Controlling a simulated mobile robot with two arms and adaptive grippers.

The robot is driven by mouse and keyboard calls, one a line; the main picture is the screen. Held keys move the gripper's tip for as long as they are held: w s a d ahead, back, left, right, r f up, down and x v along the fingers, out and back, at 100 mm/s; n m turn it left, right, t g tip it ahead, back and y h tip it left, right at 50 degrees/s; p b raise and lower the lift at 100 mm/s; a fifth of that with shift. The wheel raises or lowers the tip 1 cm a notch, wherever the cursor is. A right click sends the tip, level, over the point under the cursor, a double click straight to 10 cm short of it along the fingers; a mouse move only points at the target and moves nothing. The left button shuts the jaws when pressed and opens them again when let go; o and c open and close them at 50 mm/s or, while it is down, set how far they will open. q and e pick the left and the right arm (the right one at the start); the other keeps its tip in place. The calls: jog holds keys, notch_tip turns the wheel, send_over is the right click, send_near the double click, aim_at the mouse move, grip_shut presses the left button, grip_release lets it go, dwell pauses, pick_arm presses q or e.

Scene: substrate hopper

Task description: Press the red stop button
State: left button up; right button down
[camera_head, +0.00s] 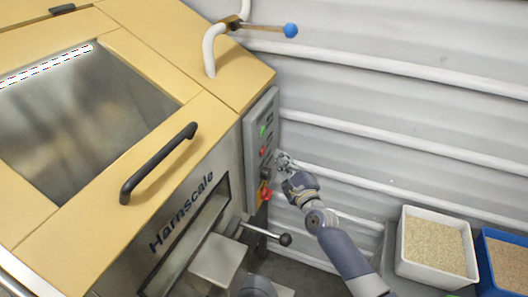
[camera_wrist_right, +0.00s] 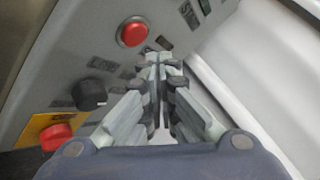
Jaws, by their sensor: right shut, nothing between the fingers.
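The grey control panel (camera_head: 251,158) is on the right side of the yellow machine. A round red button (camera_head: 263,151) with a pale ring sits mid-panel; it also shows in the right wrist view (camera_wrist_right: 132,32). A second red button, a mushroom on a yellow plate (camera_head: 265,194), is lower down; it also shows in the right wrist view (camera_wrist_right: 56,135). My right gripper (camera_head: 283,160) is shut and empty, beside the panel's right edge. In the wrist view its fingertips (camera_wrist_right: 160,62) are lower right of the ringed button, apart from it in the picture. Contact with the panel cannot be told.
A black knob (camera_wrist_right: 89,94) sits between the red buttons, and a green button (camera_head: 263,130) above. A lever with a black ball (camera_head: 285,240) sticks out below the panel. A white bin (camera_head: 402,258) and blue bin (camera_head: 482,276) of grain stand right, by the ribbed wall (camera_head: 420,120).

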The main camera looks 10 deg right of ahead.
jog(key=shift+s+d, duration=0.55)
jog(key=shift+d, duration=0.2)
jog(key=shift+s+d, duration=0.5)
jog(key=shift+d, duration=0.2)
